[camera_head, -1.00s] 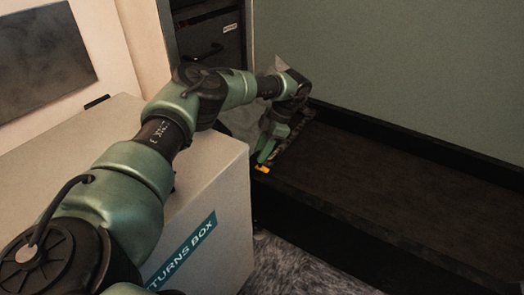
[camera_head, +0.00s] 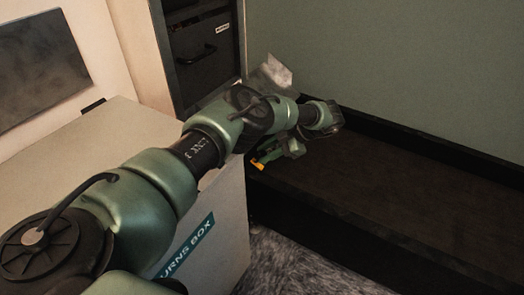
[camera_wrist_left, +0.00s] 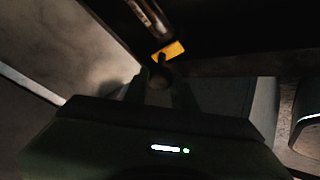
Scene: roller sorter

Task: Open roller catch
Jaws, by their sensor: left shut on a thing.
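The roller catch shows as a small orange tab (camera_head: 258,165) at the left end of the dark bed, beside the box. In the left wrist view the orange tab (camera_wrist_left: 174,49) lies just beyond the fingertips, with a small dark piece at its base. My left gripper (camera_head: 266,159) reaches it from the right with the hand tilted over. In the left wrist view its fingers (camera_wrist_left: 160,85) are closed around the dark rounded end of the catch. The fingers hide part of the catch. My right gripper is not in view.
A returns box (camera_head: 226,215) stands close on the left, under my left arm. The long dark bed (camera_head: 400,205) runs to the right with a raised rim and is empty. A grey-green panel (camera_head: 400,70) rises behind it. A dark drawer cabinet (camera_head: 203,60) stands behind the box.

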